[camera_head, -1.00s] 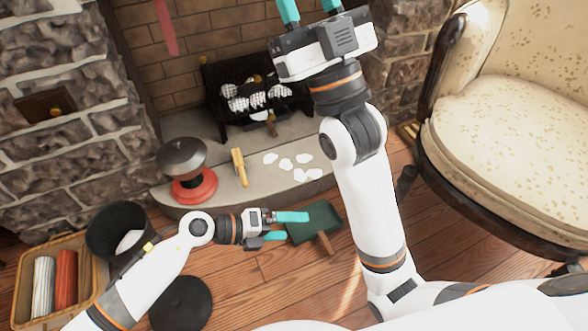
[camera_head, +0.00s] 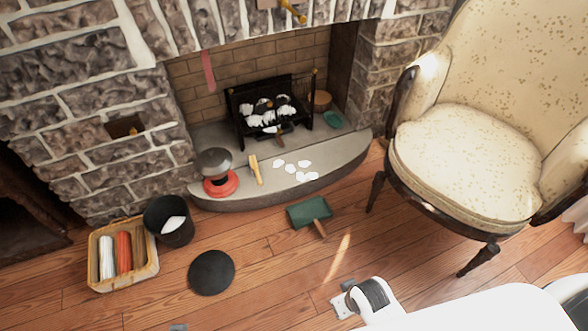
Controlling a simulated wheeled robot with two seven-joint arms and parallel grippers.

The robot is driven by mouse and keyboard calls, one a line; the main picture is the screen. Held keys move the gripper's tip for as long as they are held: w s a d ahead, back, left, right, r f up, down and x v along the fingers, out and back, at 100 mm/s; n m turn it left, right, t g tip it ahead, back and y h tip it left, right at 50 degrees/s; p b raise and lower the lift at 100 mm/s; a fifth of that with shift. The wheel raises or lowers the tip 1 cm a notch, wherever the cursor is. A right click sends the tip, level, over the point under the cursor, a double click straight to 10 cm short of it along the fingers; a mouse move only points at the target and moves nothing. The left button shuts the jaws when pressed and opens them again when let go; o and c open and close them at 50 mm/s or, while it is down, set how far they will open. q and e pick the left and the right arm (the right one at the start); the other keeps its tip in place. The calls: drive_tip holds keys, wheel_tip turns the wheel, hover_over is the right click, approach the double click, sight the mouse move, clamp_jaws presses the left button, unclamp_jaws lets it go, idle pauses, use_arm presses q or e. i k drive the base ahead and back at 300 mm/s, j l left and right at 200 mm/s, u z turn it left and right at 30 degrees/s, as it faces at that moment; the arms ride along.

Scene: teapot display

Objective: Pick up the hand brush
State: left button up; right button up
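The hand brush (camera_head: 255,169), a narrow tan piece as far as I can tell, lies on the grey hearth to the right of a red-based pot with a dark lid (camera_head: 218,174). Nothing of mine touches it. A green dustpan (camera_head: 309,212) with a wooden handle lies on the floor in front of the hearth.
White scraps (camera_head: 293,167) lie on the hearth before the black fire grate (camera_head: 241,133). A black bucket (camera_head: 173,232), a wicker basket (camera_head: 96,261) and a round black lid (camera_head: 211,272) stand at left. A cream armchair (camera_head: 452,152) fills the right.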

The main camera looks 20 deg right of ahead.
sight(254, 164)
drive_tip(key=i+l, duration=0.2)
drive_tip(key=i+l+u, duration=0.2)
drive_tip(key=l+u, duration=0.2)
drive_tip(key=l, duration=0.15)
drive_tip(key=i+l+u, duration=0.25)
drive_tip(key=l+u, duration=0.2)
drive_tip(key=l, duration=0.2)
